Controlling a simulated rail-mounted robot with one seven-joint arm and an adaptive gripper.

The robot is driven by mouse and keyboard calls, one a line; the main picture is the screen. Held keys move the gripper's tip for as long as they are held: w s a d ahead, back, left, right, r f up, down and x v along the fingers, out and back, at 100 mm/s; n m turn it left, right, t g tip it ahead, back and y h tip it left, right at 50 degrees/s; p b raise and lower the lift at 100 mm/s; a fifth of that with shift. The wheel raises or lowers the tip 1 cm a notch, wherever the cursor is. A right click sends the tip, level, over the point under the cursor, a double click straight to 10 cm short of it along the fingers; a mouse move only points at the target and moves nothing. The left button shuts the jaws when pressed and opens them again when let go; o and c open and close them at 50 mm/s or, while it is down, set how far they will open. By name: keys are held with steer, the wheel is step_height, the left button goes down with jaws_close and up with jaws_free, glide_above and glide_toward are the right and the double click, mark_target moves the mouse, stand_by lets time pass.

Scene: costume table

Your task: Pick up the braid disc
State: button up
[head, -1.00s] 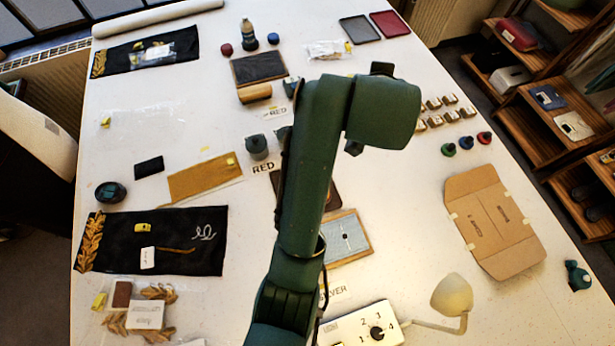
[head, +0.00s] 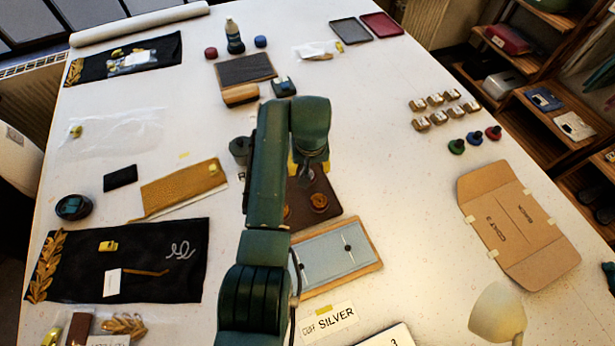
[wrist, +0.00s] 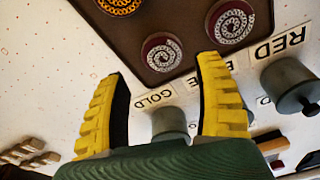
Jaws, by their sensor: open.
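Several round discs lie on a dark brown tray (head: 335,213). In the wrist view, two maroon discs carry pale coiled braid, one nearer (wrist: 162,52) and one at the right (wrist: 230,20). A dark disc with gold braid (wrist: 120,3) is cut by the top edge. In the head view, a gold-brown disc (head: 319,202) shows below my gripper (head: 308,172), and another is partly hidden by my arm. In the wrist view my yellow-fingered gripper (wrist: 162,65) is open and empty. The nearer maroon disc appears between its fingertips; the height gap is unclear.
A grey lidded pot (wrist: 290,85) and another grey cylinder (wrist: 168,122) stand near RED and GOLD labels. A pale blue board (head: 335,258) lies in front of the tray. Small tan blocks (head: 437,108) are to the right, with clear white table between.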

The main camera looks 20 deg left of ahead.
steer(key=f, duration=0.3)
steer(key=f+b, duration=0.1)
steer(key=f, duration=0.1)
steer(key=shift+w+a+f, duration=0.2)
steer(key=shift+w+a, duration=0.15)
steer(key=c, duration=0.8)
